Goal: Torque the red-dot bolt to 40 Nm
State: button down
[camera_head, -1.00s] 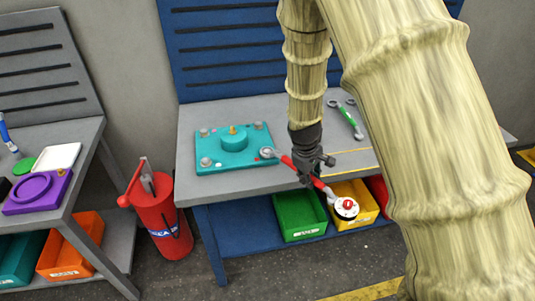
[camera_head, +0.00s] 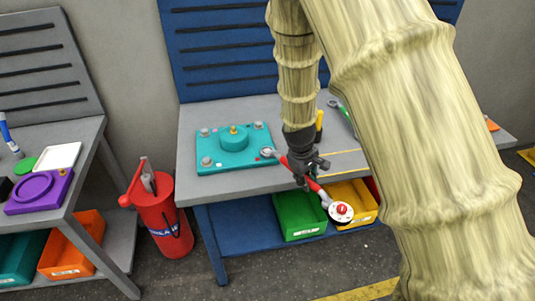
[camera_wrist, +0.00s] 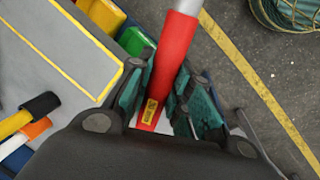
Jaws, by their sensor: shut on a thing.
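The teal plate (camera_head: 210,146) lies on the grey bench with a round raised hub and bolts at its corners. A small red dot (camera_head: 257,159) shows by its near right corner. My gripper (camera_head: 308,171) is shut on the handle. The wrist view shows the red handle (camera_wrist: 173,62) between my fingers (camera_wrist: 158,95).
A yellow-handled tool (camera_head: 319,121) and a green wrench (camera_head: 341,106) lie on the bench, partly behind my arm. Green (camera_head: 300,215) and yellow (camera_head: 362,205) bins sit below. A fire extinguisher (camera_head: 160,215) stands left of the bench.

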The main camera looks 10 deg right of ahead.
jog(key=shift+s+a+m+p, duration=0.4)
jog(key=shift+a+m, duration=0.1)
jog(key=shift+a, duration=0.35)
jog(key=shift+a, duration=0.1)
jog(key=shift+s+a+m+g+p, duration=0.15)
jog(key=shift+s+a+m+p, duration=0.2)
jog(key=shift+a, duration=0.25)
jog(key=shift+s+a+m+g+p, duration=0.1)
jog(key=shift+a+m+g+p, duration=0.1)
jog(key=shift+a+m, duration=0.35)
jog(key=shift+a+r, duration=0.1)
jog(key=shift+a, duration=0.15)
jog(key=shift+s+a+m+p, duration=0.2)
jog(key=shift+a+m+p, duration=0.35)
jog(key=shift+a, duration=0.4)
jog(key=shift+a+m, duration=0.2)
jog(key=shift+m, duration=0.05)
jog(key=shift+a, duration=0.1)
